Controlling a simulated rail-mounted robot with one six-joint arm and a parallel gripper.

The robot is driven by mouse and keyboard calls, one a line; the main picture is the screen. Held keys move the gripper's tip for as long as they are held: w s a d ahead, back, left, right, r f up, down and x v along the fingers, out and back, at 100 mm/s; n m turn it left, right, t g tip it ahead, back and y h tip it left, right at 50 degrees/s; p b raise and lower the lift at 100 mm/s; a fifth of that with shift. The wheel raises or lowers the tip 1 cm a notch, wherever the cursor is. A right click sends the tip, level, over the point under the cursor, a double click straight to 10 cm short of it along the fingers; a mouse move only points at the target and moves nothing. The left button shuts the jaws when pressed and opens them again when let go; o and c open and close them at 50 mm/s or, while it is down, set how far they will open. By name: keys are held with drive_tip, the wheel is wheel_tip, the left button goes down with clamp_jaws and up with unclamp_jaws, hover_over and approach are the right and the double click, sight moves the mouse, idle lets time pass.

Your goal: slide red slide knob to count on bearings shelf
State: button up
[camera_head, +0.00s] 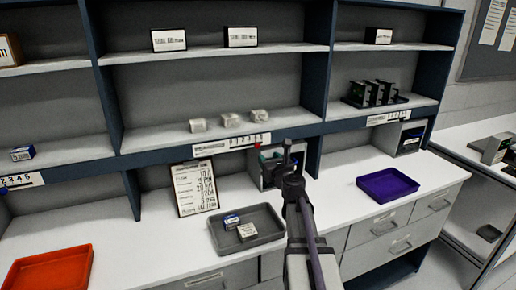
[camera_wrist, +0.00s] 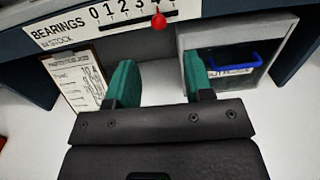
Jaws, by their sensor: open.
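In the head view the knob (camera_head: 257,146) shows as a red dot at the strip's right part. The bearings shelf (camera_head: 160,141) above the strip carries three pale packets (camera_head: 230,120). My gripper (camera_wrist: 160,72) is open and empty, its two teal fingers apart below the knob, not touching it. In the head view my gripper (camera_head: 285,155) is right of and in front of the knob.
A clipboard sheet (camera_head: 195,188) leans under the shelf; its figures are too small to read surely. A grey tray (camera_head: 263,238) with two small boxes, a purple tray (camera_head: 388,185) and an orange tray (camera_head: 48,270) lie on the counter. A grey bin (camera_wrist: 185,55) stands below the strip.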

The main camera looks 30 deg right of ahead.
sight(258, 147)
drive_tip(key=w, duration=0.3)
drive_tip(key=w+d, duration=0.1)
drive_tip(key=w, duration=0.6)
drive_tip(key=shift+w+d, duration=0.25)
drive_tip(key=shift+d, duration=0.05)
drive_tip(key=shift+c, duration=0.3)
clamp_jaws()
drive_tip(key=shift+a, duration=0.1)
